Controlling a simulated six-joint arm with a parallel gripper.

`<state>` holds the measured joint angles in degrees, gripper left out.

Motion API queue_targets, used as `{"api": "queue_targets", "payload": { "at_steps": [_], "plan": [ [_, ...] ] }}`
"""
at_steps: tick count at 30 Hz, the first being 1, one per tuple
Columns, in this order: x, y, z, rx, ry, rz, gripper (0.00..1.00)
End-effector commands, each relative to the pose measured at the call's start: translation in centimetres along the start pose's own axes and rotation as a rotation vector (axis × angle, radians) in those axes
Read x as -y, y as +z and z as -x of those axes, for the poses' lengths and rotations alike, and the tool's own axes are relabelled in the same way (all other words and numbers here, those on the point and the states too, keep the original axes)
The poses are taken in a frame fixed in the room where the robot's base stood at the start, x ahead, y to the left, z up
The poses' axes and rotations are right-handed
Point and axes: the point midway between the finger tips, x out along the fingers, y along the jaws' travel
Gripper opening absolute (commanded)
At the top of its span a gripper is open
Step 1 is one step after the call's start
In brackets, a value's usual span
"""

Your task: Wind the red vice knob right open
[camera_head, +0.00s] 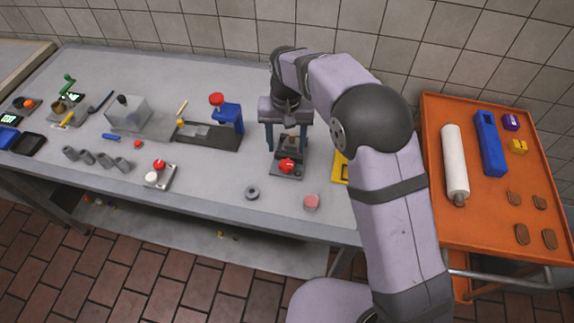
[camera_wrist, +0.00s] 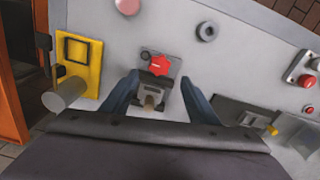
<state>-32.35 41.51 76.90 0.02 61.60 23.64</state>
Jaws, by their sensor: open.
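The red vice knob (camera_head: 287,166) sits at the front of a small dark grey vice (camera_head: 298,172) on the bench. In the wrist view the lobed red knob (camera_wrist: 158,65) lies just beyond the fingertips, at the end of the vice (camera_wrist: 152,87). A small brownish piece (camera_wrist: 150,103) shows at the vice's jaws; whether it is clamped I cannot tell. My gripper (camera_head: 286,147) is above the vice, pointing down. Its two blue fingers are wide apart and empty, and in the wrist view the gripper (camera_wrist: 158,79) spans the vice without visibly touching the knob.
A blue press (camera_head: 228,117) with a red top stands left of the vice. A yellow frame (camera_head: 341,168) is close on the right. A grey ring (camera_head: 252,193) and a pinkish round piece (camera_head: 311,202) lie near the front edge. An orange cart (camera_head: 480,215) stands farther right.

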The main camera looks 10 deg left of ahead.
Motion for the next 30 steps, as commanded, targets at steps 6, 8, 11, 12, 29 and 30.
{"api": "queue_targets", "payload": {
  "at_steps": [6, 8, 11, 12, 29, 30],
  "plan": [
    [-0.1, -0.1, -0.7, -0.001, -0.001, -0.320, 0.54],
    [-0.2, -0.1, -0.6, -0.002, -0.001, -0.375, 0.54],
    [-0.2, -0.1, -0.3, -0.002, -0.001, -0.429, 0.54],
    [-0.2, -0.1, -0.3, -0.001, 0.000, -0.440, 0.54],
    [-0.2, 0.0, -4.4, 0.003, 0.003, -0.446, 0.54],
    [-0.3, 0.0, -4.9, 0.003, 0.003, -0.446, 0.54]
  ]
}}
